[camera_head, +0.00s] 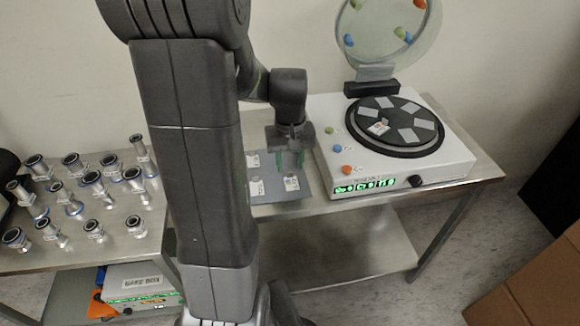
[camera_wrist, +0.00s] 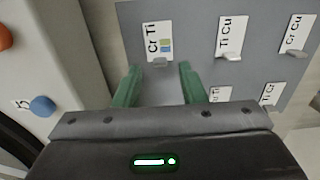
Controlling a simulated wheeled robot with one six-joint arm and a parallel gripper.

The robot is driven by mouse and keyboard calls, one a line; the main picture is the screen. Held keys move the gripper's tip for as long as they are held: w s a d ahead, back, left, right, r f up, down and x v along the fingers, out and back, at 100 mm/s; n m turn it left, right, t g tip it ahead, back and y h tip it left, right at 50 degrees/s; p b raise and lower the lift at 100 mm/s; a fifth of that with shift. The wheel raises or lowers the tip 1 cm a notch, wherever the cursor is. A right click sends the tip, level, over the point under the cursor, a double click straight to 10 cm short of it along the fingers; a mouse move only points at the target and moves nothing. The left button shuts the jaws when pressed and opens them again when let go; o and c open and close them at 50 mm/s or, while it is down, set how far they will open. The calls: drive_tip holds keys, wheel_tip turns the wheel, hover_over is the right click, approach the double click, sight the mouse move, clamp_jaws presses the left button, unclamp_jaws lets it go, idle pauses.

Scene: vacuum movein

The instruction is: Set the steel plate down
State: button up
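My gripper (camera_head: 291,162) points down over the grey card-like panel (camera_head: 277,197) on the bench, left of the white machine. In the wrist view its two green fingers (camera_wrist: 160,72) stand apart. A paler grey patch, which looks like the steel plate (camera_wrist: 163,90), fills the gap between them, its edges close against both fingers. It is just below the "Cr Ti" label (camera_wrist: 154,35) on the panel (camera_wrist: 190,50). Whether the plate touches the panel is hard to tell. In the head view the plate cannot be made out.
The white machine (camera_head: 448,160) has a black turntable (camera_head: 395,127) bearing grey squares, and its clear round lid (camera_head: 385,35) is raised. Other labels, such as "Ti Cu" (camera_wrist: 231,34), are on the panel. Several metal fittings (camera_head: 93,182) stand on the bench at left. A cardboard box (camera_head: 530,280) is at lower right.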

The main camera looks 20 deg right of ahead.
sight(290, 173)
wheel_tip(290, 173, up, 9)
drive_tip(key=p, duration=0.1)
drive_tip(key=shift+r, duration=0.2)
idle(1.2)
